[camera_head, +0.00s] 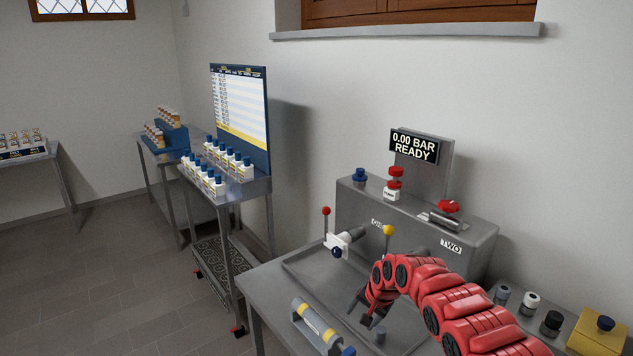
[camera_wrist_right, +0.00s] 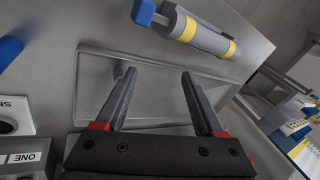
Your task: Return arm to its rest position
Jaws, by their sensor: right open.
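My right arm (camera_head: 455,305) is red and reaches in from the lower right over the grey bench. Its gripper (camera_head: 365,312) hangs over the shallow grey tray (camera_head: 305,277). In the right wrist view the gripper (camera_wrist_right: 157,85) is open, with nothing between its two fingers and the bare tray (camera_wrist_right: 88,75) below. A grey cylinder with yellow bands (camera_head: 318,328) lies on the bench at the tray's front edge, apart from the gripper; it also shows in the right wrist view (camera_wrist_right: 190,30). My left gripper is not in view.
A grey machine (camera_head: 470,245) with a display (camera_head: 414,146) reading "0.00 BAR READY" stands behind the tray. Red-knobbed (camera_head: 326,211) and yellow-knobbed (camera_head: 388,230) levers stand up near the arm. Small caps (camera_head: 530,303) and a yellow box (camera_head: 598,332) sit at right. A bottle cart (camera_head: 228,195) stands left.

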